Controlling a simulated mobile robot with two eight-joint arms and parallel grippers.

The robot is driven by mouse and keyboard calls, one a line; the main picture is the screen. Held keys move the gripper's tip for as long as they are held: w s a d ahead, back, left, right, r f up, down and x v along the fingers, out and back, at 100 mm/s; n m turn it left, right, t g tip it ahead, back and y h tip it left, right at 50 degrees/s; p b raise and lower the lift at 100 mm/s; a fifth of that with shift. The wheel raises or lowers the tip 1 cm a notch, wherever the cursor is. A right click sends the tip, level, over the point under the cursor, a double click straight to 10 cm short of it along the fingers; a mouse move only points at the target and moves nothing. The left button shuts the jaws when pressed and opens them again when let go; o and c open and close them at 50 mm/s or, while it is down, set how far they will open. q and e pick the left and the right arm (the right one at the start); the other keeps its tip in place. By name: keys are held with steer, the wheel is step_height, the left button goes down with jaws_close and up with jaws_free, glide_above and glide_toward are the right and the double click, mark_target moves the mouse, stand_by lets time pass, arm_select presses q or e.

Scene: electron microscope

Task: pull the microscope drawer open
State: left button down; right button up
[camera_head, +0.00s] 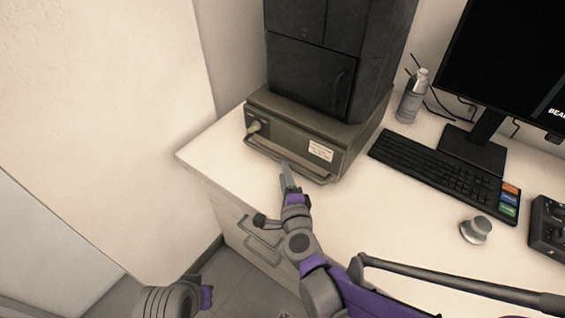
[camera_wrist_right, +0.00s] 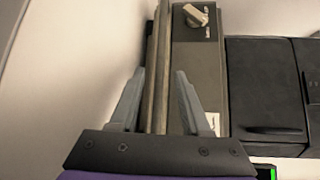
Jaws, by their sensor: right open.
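The microscope drawer (camera_head: 299,140) is a low grey-brown unit under the dark microscope body (camera_head: 317,60). It looks shut. Its long handle bar (camera_head: 268,150) runs across the front, with a small knob (camera_head: 254,127) at the upper left and a white label (camera_head: 320,150) at the right. My right gripper (camera_head: 287,172) is at the handle, right of its middle. In the right wrist view the handle (camera_wrist_right: 157,75) runs between the two open fingers of the gripper (camera_wrist_right: 160,80), with a gap on each side. My left gripper does not show.
A keyboard (camera_head: 445,172), a bottle (camera_head: 411,97), a monitor (camera_head: 510,60) and a round knob (camera_head: 476,230) are on the desk to the right. A desk drawer handle (camera_head: 260,243) shows below the desk edge. The desktop in front of the drawer is clear.

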steer(key=x, duration=0.5)
steer(key=shift+w, duration=0.2)
jaws_close()
stand_by(1.2)
